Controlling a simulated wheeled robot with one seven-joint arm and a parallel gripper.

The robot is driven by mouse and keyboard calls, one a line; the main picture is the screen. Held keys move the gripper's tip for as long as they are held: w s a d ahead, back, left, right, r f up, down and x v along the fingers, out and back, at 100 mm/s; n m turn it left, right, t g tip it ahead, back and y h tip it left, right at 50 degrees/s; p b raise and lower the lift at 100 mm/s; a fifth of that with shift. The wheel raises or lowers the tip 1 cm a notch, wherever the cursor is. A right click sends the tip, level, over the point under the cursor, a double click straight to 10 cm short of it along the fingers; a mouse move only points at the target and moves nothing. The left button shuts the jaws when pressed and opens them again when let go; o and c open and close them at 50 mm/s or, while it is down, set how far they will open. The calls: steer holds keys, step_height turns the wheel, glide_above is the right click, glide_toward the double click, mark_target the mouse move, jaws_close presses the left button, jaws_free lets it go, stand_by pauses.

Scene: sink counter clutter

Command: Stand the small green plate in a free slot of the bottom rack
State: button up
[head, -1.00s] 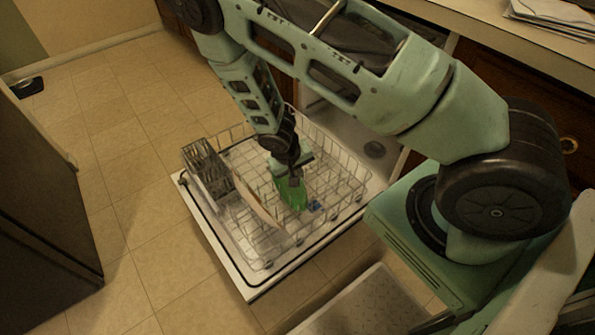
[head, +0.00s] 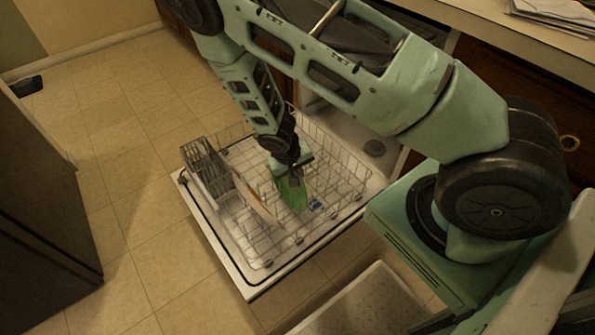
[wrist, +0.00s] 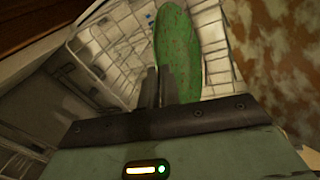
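The small green plate (head: 291,193) stands near upright, tilted, low among the tines of the bottom rack (head: 250,262), right of the middle. My gripper (head: 290,170) points down into the rack and is shut on the plate's upper part. In the wrist view the green plate (wrist: 178,50) reaches away from the narrow fingers (wrist: 158,88). Whether its lower edge sits in a slot or touches the rack floor is hidden.
A large pale plate (head: 252,197) stands in the rack just left of the green plate. A grey cutlery basket (head: 207,168) is at the rack's left end. The dishwasher door (head: 248,290) is down.

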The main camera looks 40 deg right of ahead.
steer(key=o, duration=0.4)
steer(key=shift+r, duration=0.15)
steer(key=p+v, duration=0.3)
steer(key=v, duration=1.4)
steer(key=shift+a+r, duration=0.1)
steer(key=s+a+r+n+y, duration=0.3)
steer(key=s+a+r+n, duration=0.2)
steer(key=s+a+r, duration=0.55)
steer(key=s+a+r+n+y, duration=0.1)
steer(key=s+a+r+n, duration=0.3)
steer(key=s+r, duration=0.55)
steer(key=shift+n, duration=0.5)
steer(key=r+p, duration=1.1)
steer(key=d+r+p, duration=0.1)
steer(key=r+p, duration=0.4)
steer(key=p, duration=0.1)
steer(key=shift+w+d+r, duration=0.1)
steer(key=shift+w+r, duration=0.05)
steer(key=shift+r, duration=0.05)
